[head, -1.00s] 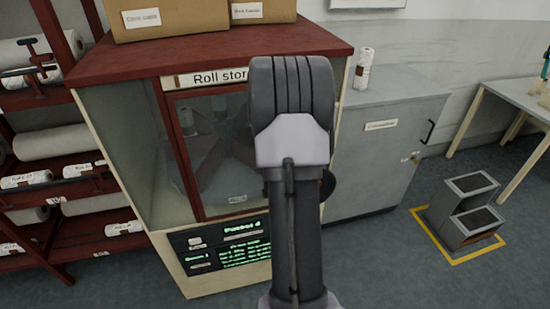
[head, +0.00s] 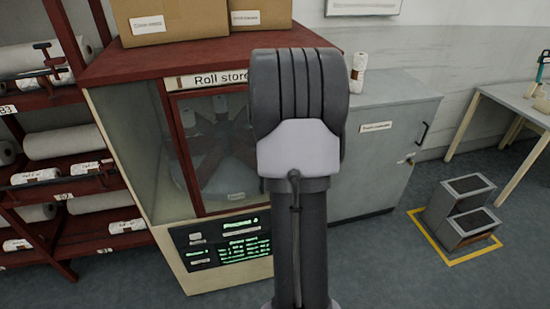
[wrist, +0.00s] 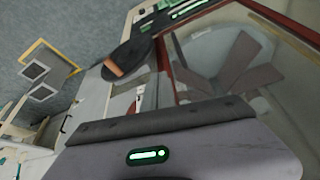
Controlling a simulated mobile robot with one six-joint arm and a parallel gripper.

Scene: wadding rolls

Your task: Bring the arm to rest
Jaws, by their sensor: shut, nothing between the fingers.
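My arm stands upright in the middle of the head view, its grey wrist joint (head: 298,95) in front of the roll store (head: 110,140). The gripper is hidden behind it there. In the wrist view, the gripper's dark edge (wrist: 160,120) and grey housing with a lit green light cross the bottom. The gripper is shut with nothing held. The roll store's red-framed window (wrist: 215,55) lies beyond it, apart from it. A dark rounded piece with an orange-brown end (wrist: 128,62) shows beside the window; I cannot tell what it belongs to.
Cardboard boxes (head: 185,20) sit on the store. A red rack (head: 65,165) of white rolls stands at left. A grey cabinet (head: 385,150) with a small roll (head: 358,75) on top stands at right. A step stool (head: 460,212) and a table (head: 510,100) are further right, with open floor between.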

